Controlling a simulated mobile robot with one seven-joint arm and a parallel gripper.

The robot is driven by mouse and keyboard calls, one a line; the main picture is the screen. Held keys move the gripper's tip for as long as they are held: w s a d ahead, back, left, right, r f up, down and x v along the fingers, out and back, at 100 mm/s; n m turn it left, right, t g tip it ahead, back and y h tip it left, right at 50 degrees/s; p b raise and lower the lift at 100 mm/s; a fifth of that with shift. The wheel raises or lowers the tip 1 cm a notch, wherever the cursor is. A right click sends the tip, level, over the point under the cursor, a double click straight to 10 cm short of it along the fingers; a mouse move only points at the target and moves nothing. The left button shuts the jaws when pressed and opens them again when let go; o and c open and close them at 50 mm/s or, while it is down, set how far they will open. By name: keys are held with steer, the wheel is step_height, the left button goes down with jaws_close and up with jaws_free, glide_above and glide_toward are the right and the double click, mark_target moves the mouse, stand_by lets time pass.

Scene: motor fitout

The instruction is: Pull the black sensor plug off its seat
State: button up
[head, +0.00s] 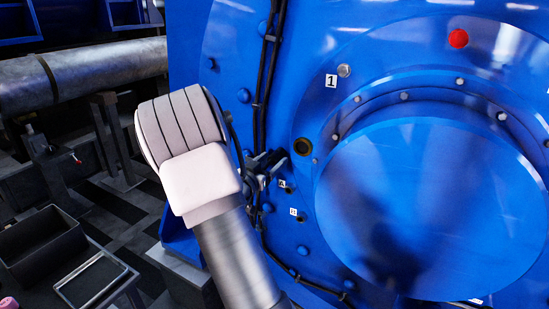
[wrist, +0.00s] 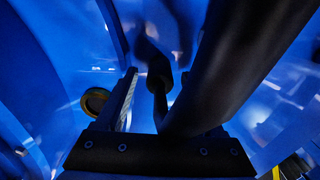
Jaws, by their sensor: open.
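In the wrist view, a small black plug-like piece (wrist: 158,72) stands against the blue housing, with a thin stem below it; I take it for the sensor plug. It lies between the line of my gripper's two fingers (wrist: 157,76), near their tips. My gripper is open; the left finger shows clearly, the right is mostly hidden by a thick dark cable-like shape (wrist: 240,65) close to the camera. Contact with the plug cannot be told. In the head view, my gripper (head: 268,165) is at the housing's left part, partly behind my arm, and the plug cannot be made out.
The blue motor housing (head: 400,200) fills the right side. A dark bin (head: 40,245) stands lower left.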

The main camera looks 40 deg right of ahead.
mark_target(271, 161)
jaws_close()
stand_by(1.3)
steer(key=shift+a, duration=0.1)
steer(key=shift+p+v, duration=0.35)
steer(key=shift+v, duration=2.55)
steer(key=p+v, duration=0.3)
steer(key=v, duration=1.9)
